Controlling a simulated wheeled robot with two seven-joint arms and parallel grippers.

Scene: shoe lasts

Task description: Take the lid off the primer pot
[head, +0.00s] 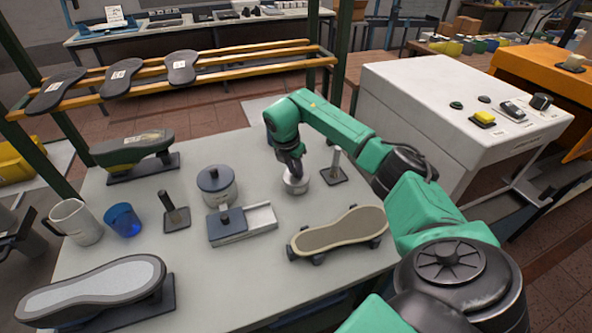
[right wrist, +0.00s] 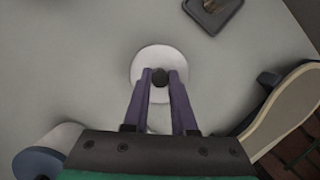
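A small metallic pot (head: 296,181) stands on the grey table (head: 262,160), right of centre in the head view. My right gripper (head: 292,164) points down over this pot. A wider pot (head: 217,192) with a blue-grey lid and dark knob stands to the left. Neither pot has a readable label. My left gripper is not in view.
A metal post on a dark base (head: 335,172) stands close right of the small pot. A shoe form (head: 338,232) lies in front, and an open-topped slide box (head: 243,224) front left. A mug (head: 76,222) and blue cup (head: 124,220) stand far left. A white machine (head: 440,95) stands right.

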